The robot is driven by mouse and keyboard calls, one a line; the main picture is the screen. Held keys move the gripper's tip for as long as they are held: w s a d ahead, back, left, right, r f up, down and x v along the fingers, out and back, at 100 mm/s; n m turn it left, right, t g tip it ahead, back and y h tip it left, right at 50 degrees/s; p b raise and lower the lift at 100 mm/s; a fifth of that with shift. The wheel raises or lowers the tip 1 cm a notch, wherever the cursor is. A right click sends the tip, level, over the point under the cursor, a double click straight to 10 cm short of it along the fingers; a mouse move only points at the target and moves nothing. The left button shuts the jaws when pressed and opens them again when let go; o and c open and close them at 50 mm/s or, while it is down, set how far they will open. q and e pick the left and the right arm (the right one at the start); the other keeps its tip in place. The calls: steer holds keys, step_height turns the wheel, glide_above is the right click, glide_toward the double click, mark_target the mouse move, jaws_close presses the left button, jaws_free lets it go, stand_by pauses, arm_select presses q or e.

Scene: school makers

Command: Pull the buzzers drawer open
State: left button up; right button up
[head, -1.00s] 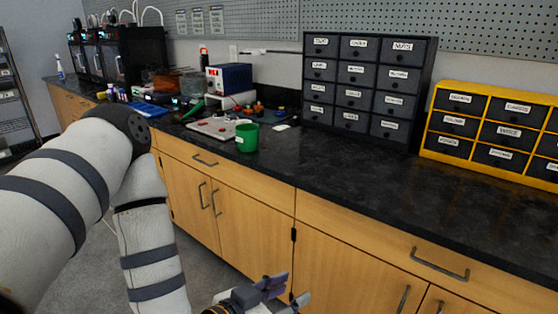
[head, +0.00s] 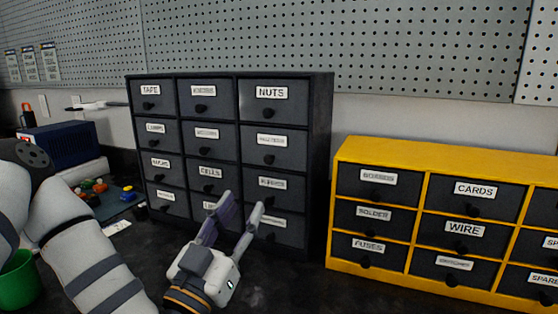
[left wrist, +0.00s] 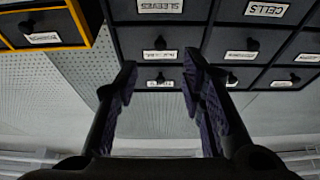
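The yellow rack (head: 342,151) stands right of centre in the head view, its visible drawers shut. A corner of this rack (left wrist: 91,16) shows at top left in the upside-down left wrist view. My left gripper (head: 244,200) is open and empty, in front of the lower right part of the black drawer rack (head: 322,150), left of the yellow rack. Its spread fingers (left wrist: 160,75) point at the black rack's fronts in the wrist view. My right gripper is out of view.
The black rack's drawers, including nuts (head: 270,109) and cells (head: 208,185), are shut, with round knobs. A green cup (head: 18,284) and a blue box (head: 62,146) stand at left. The dark counter (head: 290,285) is clear before the racks. Pegboard (head: 420,50) lies behind.

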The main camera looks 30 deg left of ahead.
mark_target(268, 162)
arm_select(q)
steer(key=x, duration=1)
steer(key=shift+w+r, duration=0.25)
steer(key=shift+r, duration=0.25)
jaws_close()
